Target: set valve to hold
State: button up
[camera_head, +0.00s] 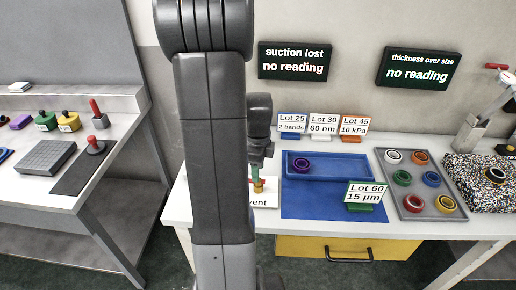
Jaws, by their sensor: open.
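A small brass valve (259,186) stands on a white plate (266,200) at the left end of the table. The end of a word, "vent", shows on the plate; the rest of its lettering is hidden behind my arm. A bit of red shows beside the brass, but I cannot make out which way the valve is set. My gripper (257,168) points down just above the valve and is open. My arm hides much of the gripper, and I cannot tell whether its fingers touch the valve.
A blue tray (345,167) with a purple ring is right of the valve, with several lot signs around it. A grey tray (426,213) of coloured rings lies farther right. Two wall displays, the left one (295,61) and the right one (420,68), read "no reading".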

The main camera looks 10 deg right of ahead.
notch_tip(320, 180, up, 10)
dwell(0.3)
dwell(0.3)
notch_tip(320, 180, down, 14)
jog(key=shift+s, duration=0.1)
dwell(0.5)
jog(key=shift+r, duration=0.1)
